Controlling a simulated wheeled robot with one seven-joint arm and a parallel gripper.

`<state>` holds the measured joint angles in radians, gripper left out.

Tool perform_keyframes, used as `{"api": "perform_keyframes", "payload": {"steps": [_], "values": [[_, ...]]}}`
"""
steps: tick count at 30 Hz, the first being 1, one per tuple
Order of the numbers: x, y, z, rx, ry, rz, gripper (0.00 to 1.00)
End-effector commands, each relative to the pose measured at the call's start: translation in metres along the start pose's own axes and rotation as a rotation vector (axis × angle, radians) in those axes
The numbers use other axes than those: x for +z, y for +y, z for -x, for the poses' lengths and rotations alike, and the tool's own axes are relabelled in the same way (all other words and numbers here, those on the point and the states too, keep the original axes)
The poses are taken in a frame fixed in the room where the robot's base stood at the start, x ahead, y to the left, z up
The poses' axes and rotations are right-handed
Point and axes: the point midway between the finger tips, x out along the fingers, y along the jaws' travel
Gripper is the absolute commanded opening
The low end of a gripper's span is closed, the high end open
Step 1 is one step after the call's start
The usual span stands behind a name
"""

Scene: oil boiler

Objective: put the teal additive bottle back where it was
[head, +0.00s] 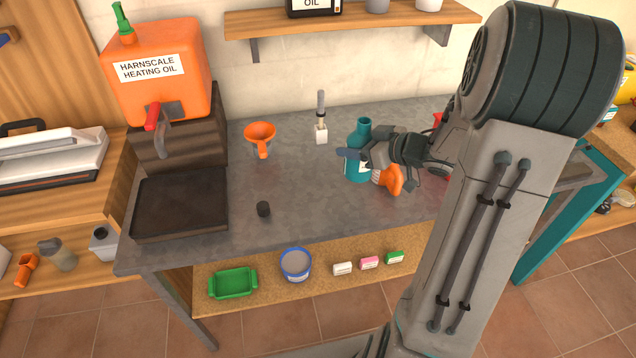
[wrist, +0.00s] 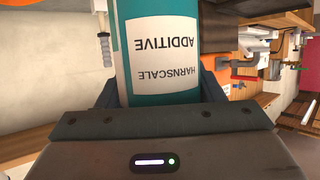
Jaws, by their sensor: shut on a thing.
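The teal additive bottle (head: 358,165) is upright at the right part of the grey workbench (head: 290,200). My gripper (head: 358,155) is shut around its body from the right. In the wrist view the bottle (wrist: 124,50) stands between the fingers, with its white "Harnscale Additive" label facing the camera. My gripper hides part of the bottle in the head view. I cannot tell whether its base touches the bench. A small black cap (head: 263,209) lies on the bench to the left.
An orange object (head: 391,178) is close beside the bottle on the right. The bench middle is clear. A wooden shelf (head: 350,23) hangs above.

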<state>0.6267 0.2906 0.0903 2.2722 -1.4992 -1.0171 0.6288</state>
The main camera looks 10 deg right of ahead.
Motion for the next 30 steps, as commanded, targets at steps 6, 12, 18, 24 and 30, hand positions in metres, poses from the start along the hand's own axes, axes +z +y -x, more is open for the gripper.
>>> {"api": "perform_keyframes", "payload": {"steps": [6,12,18,24,30], "values": [[0.012,-0.024,-0.057,-0.009,0.000,-0.002,0.28],[0.018,-0.037,-0.096,-0.004,0.001,-0.001,0.28],[0.024,-0.041,-0.109,-0.001,0.000,-0.001,0.28],[0.050,-0.041,-0.120,-0.001,-0.001,-0.003,0.28],[0.057,-0.041,-0.122,0.000,0.001,0.001,0.28]]}}
